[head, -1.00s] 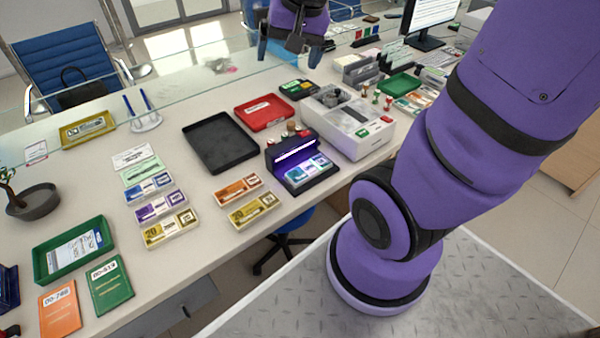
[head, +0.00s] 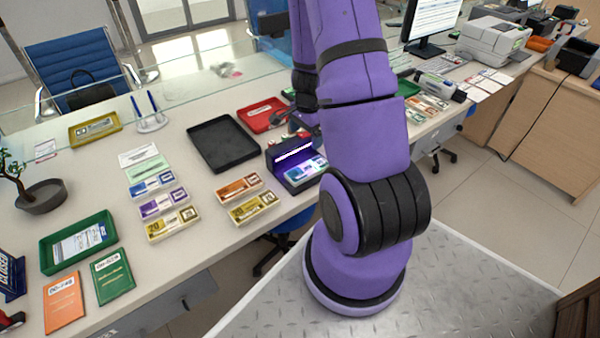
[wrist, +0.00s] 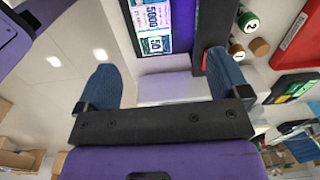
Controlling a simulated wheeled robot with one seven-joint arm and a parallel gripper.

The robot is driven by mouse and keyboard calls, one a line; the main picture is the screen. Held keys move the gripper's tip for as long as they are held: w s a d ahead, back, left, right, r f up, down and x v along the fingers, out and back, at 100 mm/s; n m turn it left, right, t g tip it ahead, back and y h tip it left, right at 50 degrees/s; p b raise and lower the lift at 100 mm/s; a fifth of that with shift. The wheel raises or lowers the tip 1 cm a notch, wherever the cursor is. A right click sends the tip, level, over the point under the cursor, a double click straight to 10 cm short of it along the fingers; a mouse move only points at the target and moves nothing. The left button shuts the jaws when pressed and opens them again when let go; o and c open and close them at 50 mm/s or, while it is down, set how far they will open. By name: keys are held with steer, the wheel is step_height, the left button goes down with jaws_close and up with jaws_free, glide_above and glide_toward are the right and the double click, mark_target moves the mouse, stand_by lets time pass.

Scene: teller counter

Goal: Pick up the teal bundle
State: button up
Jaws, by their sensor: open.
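The teal bundle (head: 306,170) lies in the front tray of a dark counterfeit detector (head: 280,157) lit violet. In the wrist view the teal bundle (wrist: 152,25) shows at the top, beyond my fingertips, with printed note faces. My gripper (wrist: 163,75) is open, with its two blue finger pads apart and nothing between them. In the head view my gripper (head: 302,118) is partly hidden by my arm and is above and behind the detector. It is apart from the bundle.
A black tray (head: 223,158) and a red tray (head: 256,113) are behind the detector. Orange (head: 239,187) and yellow (head: 254,208) bundles lie to its left. Stamp knobs (wrist: 250,22) stand close to my right finger in the wrist view. My arm hides the counting machine.

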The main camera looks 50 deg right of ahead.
mark_target(308, 168)
steer(key=shift+m, duration=0.4)
steer(key=shift+s+f, duration=0.15)
steer(key=shift+f, duration=2.05)
steer(key=shift+s+f, duration=0.2)
steer(key=shift+f, duration=2)
steer(key=shift+s+f, duration=0.15)
steer(key=shift+f, duration=2.05)
steer(key=shift+c, duration=0.4)
steer(key=c, duration=1)
steer(key=shift+r, duration=0.1)
steer(key=shift+c, duration=0.2)
